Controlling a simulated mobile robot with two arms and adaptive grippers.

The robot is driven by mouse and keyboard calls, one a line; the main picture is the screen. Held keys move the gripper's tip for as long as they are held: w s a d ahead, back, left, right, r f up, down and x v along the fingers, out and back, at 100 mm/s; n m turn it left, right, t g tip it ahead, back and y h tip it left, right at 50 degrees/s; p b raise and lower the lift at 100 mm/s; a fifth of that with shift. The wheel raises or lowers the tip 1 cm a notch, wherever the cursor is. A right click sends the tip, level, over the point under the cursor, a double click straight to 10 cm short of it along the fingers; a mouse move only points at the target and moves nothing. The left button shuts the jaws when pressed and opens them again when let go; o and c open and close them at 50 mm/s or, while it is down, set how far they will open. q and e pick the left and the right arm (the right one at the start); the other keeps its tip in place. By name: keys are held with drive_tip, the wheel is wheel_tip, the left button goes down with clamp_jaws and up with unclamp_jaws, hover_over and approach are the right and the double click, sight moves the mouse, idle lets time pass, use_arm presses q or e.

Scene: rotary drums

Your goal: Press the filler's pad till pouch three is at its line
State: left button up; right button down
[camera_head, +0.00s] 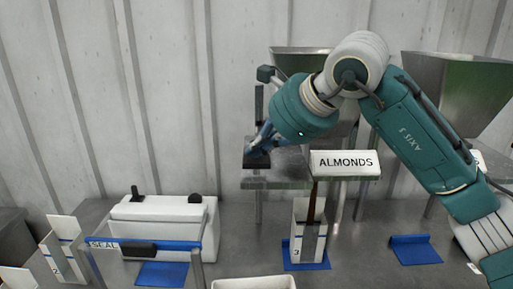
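The almond filler has a white sign (345,163) reading ALMONDS and a metal hopper (300,62) partly hidden by my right arm. Its black pad (257,160) sits at the left end of a metal plate. My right gripper (260,142) points down at the pad and seems to touch it; its fingers are too small and overlapped to tell open from shut. Pouch three (297,225), white and marked 3, stands upright below the sign. A brown streak (312,203) runs from under the sign into its top. I cannot make out its fill line. My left gripper is not in view.
Pouch three stands on a blue mat (307,266). Another blue holder (415,250) at right is empty. A white sealer (165,222) with a blue SEAL bar stands left. Pouch two (62,250) is further left. A white bin (253,283) is at the front. A second hopper (455,85) stands right.

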sight(258, 160)
idle(0.3)
drive_tip(key=shift+r+p, duration=1.35)
drive_tip(key=shift+r, duration=0.6)
wheel_tip(258, 160, up, 5)
drive_tip(key=p, duration=0.3)
drive_tip(key=shift+p, duration=0.3)
